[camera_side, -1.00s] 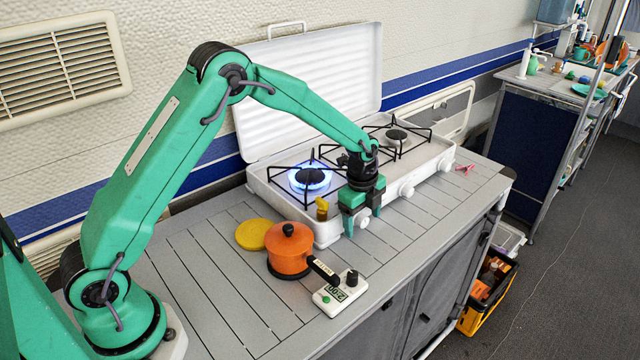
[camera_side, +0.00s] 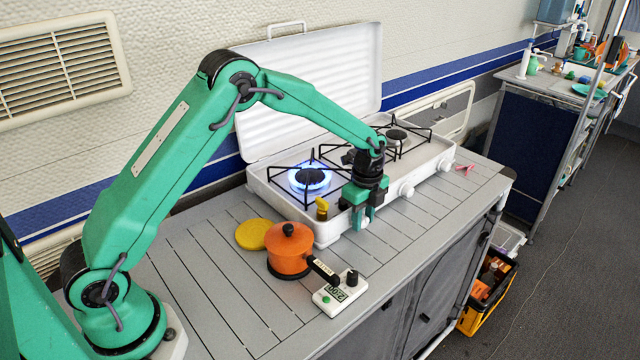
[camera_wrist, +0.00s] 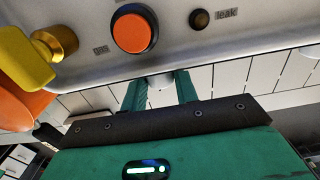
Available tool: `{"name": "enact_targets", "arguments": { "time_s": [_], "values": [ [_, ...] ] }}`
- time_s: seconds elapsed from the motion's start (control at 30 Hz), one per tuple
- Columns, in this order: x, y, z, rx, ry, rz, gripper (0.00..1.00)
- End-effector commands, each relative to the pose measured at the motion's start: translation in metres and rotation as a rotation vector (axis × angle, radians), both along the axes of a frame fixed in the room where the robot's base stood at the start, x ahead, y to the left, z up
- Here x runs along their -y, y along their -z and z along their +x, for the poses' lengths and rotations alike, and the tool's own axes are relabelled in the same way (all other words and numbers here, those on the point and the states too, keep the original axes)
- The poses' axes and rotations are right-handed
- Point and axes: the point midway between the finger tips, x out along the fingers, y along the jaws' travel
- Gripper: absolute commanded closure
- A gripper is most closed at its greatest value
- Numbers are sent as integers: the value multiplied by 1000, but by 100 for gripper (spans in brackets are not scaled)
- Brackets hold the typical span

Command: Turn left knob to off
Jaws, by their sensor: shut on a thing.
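My gripper (camera_side: 357,216) is at the front left of the white stove (camera_side: 425,172), shut on the left knob (camera_side: 364,223), which is mostly hidden by the fingers. In the wrist view, my gripper (camera_wrist: 160,88) has its two green fingers on either side of the white left knob (camera_wrist: 158,82). The left burner (camera_side: 312,177) burns with a blue flame. The knob's pointer and markings cannot be read.
Another white knob (camera_side: 406,190) sits farther right on the stove front. A yellow gas valve (camera_side: 322,208), an orange pot (camera_side: 290,252), a yellow disc (camera_side: 254,234) and a timer (camera_side: 341,292) are near the stove's left end. An orange button (camera_wrist: 133,30) shows in the wrist view.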

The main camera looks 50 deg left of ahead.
Motion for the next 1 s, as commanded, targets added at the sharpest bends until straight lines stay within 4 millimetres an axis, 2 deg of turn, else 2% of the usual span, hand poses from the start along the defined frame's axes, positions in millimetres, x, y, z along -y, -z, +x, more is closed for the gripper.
{"name": "enact_targets", "arguments": {
  "time_s": [0.2, 0.57, 1.0],
  "values": [
    [0, 1, 2, -86, 0, 6, 87],
    [0, 0, 2, -118, 0, 9, 87],
    [-1, 1, 5, -287, 2, 20, 87]
  ]
}}
